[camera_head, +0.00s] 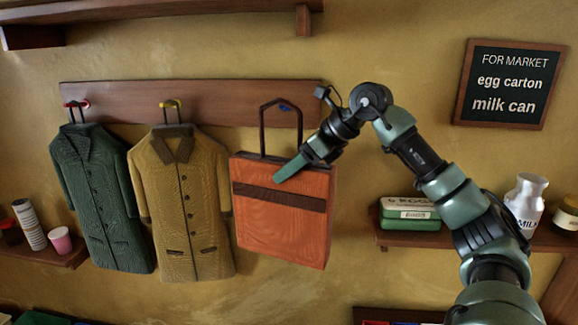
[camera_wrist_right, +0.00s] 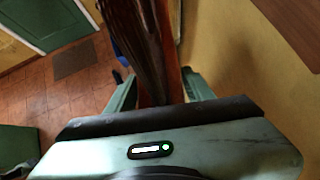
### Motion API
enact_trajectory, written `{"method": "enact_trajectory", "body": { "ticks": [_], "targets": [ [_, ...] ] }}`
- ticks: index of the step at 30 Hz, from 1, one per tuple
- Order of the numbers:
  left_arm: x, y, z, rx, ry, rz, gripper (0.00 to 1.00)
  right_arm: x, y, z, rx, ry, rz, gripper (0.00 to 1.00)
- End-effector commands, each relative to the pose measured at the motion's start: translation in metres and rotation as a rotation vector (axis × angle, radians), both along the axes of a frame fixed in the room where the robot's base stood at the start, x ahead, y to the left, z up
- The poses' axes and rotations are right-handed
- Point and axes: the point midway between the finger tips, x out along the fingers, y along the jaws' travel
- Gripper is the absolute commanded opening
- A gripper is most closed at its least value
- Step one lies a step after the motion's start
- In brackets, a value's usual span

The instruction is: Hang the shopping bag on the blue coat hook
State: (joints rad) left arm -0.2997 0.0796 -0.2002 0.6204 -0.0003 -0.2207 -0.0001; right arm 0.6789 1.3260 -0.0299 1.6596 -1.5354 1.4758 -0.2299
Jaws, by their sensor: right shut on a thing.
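The orange shopping bag (camera_head: 283,235) with a dark band hangs upright in front of the wall, below the right end of the wooden rail. Its dark handle (camera_head: 263,128) rises as a loop to rail height. The blue coat hook (camera_head: 285,106) shows just under the top of the loop; I cannot tell whether the loop is over it or only in front of it. My right gripper (camera_head: 288,172) is shut on the bag near its upper edge. In the right wrist view the bag (camera_wrist_right: 160,75) is between the fingers (camera_wrist_right: 160,92). My left gripper is out of view.
A green coat (camera_head: 100,200) hangs on a red hook and a tan coat (camera_head: 183,205) on a yellow hook, close left of the bag. A right shelf (camera_head: 400,238) holds an egg carton (camera_head: 410,214) and a milk can (camera_head: 525,200). A sign (camera_head: 510,84) hangs above.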

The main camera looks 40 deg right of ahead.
Motion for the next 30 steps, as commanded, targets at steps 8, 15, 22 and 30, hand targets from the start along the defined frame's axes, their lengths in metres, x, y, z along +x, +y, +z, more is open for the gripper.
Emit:
{"method": "enact_trajectory", "body": {
  "ticks": [8,15,22,30],
  "targets": [
    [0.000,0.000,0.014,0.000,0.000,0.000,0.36,0.011,-0.013,0.001,0.003,-0.001,-0.001,0.00],
    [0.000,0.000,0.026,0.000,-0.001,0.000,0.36,0.020,-0.024,0.001,0.002,-0.002,0.000,0.00],
    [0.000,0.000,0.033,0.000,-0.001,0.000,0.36,0.027,-0.034,-0.004,0.001,0.001,-0.001,0.00],
    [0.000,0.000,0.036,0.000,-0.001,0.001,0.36,0.032,-0.040,-0.011,0.001,0.000,-0.001,0.00]
  ]
}}
